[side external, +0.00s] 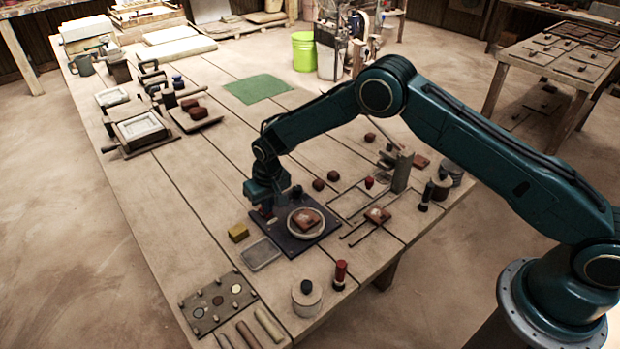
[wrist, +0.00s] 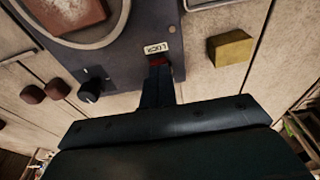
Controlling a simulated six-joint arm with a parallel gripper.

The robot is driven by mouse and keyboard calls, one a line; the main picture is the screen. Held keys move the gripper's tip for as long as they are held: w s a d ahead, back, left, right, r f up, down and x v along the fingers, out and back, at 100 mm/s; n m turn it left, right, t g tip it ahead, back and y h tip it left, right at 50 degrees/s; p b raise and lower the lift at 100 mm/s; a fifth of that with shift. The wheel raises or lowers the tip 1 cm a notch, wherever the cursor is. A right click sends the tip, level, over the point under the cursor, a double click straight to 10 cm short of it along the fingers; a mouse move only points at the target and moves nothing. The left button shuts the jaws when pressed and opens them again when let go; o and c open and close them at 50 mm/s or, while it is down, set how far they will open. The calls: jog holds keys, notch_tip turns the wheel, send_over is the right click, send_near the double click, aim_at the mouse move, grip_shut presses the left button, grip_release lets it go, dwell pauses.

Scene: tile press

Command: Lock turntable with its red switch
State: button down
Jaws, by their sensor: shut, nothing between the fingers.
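The turntable is a round pale disc (side external: 289,222) on a dark base plate (side external: 297,244), with a reddish-brown tile (side external: 306,219) lying on it. In the wrist view, the base plate (wrist: 130,60) carries a label reading LOCK (wrist: 156,47). The red switch (wrist: 154,61) shows just below that label, mostly hidden by my fingers. My gripper (wrist: 157,80) is shut and empty, its tips at the switch; I cannot tell whether they touch. In the side view my gripper (side external: 268,207) is low over the plate's back-left corner. A black knob (wrist: 90,92) sits on the same plate.
A yellow block (side external: 238,232) lies left of the plate, also in the wrist view (wrist: 231,48). A grey tray (side external: 261,254) lies in front of it. Brown clay lumps (side external: 319,185) lie behind. A red-topped bottle (side external: 340,274) and lidded pot (side external: 306,298) stand in front.

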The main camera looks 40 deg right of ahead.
jog(key=shift+f, duration=0.25)
jog(key=shift+r, duration=3.55)
jog(key=s+d+r+t, duration=0.1)
jog(key=s+d+r, duration=0.3)
jog(key=r, duration=0.5)
jog(key=s+d+r, duration=0.3)
jog(key=s+r, duration=0.3)
jog(key=r, duration=0.3)
jog(key=s+d+r+t, duration=0.1)
jog(key=s+d+r, duration=0.3)
jog(key=r, duration=0.5)
jog(key=s+d+r+t, duration=0.1)
jog(key=s+d, duration=0.1)
jog(key=s, duration=1.2)
jog(key=s+d+r, duration=0.1)
jog(key=s+d, duration=0.2)
jog(key=s, duration=1)
jog(key=shift+s+r+t, duration=0.15)
jog(key=shift+s+t, duration=0.2)
jog(key=shift+t, duration=0.05)
